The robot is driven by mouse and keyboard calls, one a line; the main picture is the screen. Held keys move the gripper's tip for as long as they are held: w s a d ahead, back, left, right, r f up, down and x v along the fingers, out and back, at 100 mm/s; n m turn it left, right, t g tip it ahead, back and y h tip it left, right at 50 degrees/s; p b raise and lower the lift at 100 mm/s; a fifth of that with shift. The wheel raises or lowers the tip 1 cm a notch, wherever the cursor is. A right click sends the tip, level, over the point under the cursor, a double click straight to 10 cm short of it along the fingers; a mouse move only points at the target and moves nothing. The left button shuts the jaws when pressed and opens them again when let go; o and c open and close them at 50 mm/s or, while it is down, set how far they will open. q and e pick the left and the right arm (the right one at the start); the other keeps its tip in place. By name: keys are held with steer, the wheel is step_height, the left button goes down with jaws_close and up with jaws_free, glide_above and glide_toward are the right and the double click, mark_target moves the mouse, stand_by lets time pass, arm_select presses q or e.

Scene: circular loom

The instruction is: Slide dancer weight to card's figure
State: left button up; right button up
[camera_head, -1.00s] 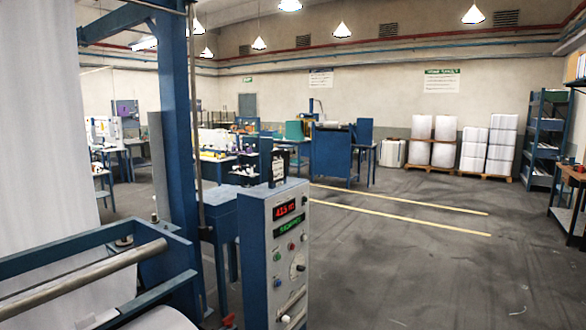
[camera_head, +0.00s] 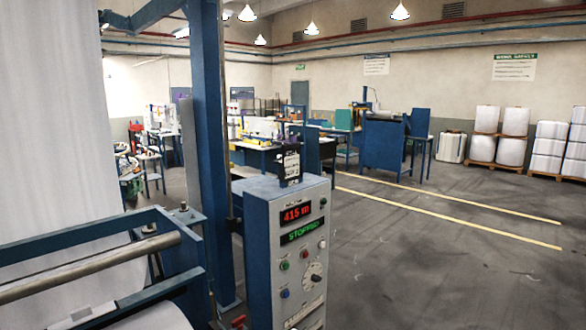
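A blue and grey control cabinet (camera_head: 287,255) stands at lower centre. Its red display (camera_head: 296,214) reads 415 m and its green display (camera_head: 303,231) reads STOPPED. A small card (camera_head: 291,164) with dark print, too small to read, stands on top of the cabinet. I cannot make out the dancer weight for certain. A metal roller (camera_head: 90,267) in a blue frame with white fabric is at the left. Neither of my grippers is in view.
A blue upright post (camera_head: 207,150) stands left of the cabinet. Workbenches and a blue machine (camera_head: 384,148) are further back. Wrapped rolls on pallets (camera_head: 500,135) stand by the far wall. The floor (camera_head: 420,270) at right is open, with yellow lines.

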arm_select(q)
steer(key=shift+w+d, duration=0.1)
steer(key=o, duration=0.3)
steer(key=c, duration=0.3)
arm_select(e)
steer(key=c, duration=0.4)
